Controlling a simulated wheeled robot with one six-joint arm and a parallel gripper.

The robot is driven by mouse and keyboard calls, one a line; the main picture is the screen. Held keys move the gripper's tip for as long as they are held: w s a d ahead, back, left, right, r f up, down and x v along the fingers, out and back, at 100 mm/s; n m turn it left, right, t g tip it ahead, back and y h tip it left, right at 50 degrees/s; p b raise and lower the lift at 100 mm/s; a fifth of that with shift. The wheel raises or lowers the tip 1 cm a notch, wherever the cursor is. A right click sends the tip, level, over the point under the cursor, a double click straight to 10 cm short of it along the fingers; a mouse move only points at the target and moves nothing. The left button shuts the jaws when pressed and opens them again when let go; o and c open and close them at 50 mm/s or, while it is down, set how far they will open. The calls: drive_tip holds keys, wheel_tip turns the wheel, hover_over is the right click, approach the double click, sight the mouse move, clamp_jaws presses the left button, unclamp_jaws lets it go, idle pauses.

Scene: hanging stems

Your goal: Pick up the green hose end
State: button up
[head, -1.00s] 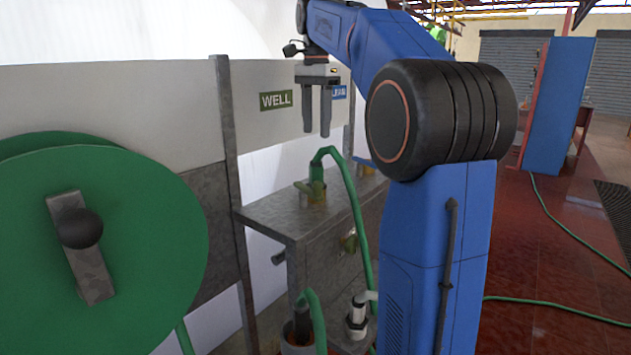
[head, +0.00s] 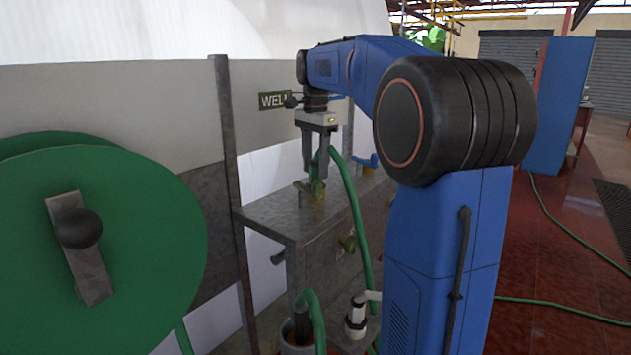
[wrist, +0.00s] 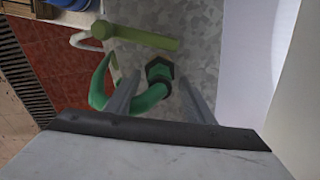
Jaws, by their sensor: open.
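The green hose end (wrist: 152,97) stands upright in a dark hexagonal fitting (wrist: 159,69) on the grey metal bench. In the wrist view it lies between the two fingers of my gripper (wrist: 158,90), with a gap visible on the right; the left finger looks close to it. In the head view my open gripper (head: 314,176) points straight down over the hose end, and its fingers hide most of it. The green hose (head: 350,190) bends over and hangs down the bench's right side. I cannot tell whether either finger touches the hose.
A brass valve (head: 310,191) sits on the bench (head: 268,222) beside the hose end; an olive bar (wrist: 145,36) lies close by in the wrist view. A large green reel (head: 120,250) stands left. A post (head: 228,150) rises behind. Another hose loop (head: 316,315) shows low in front.

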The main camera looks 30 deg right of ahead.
drive_tip(key=shift+f, duration=0.15)
drive_tip(key=c, duration=1.1)
drive_tip(key=shift+c, duration=0.2)
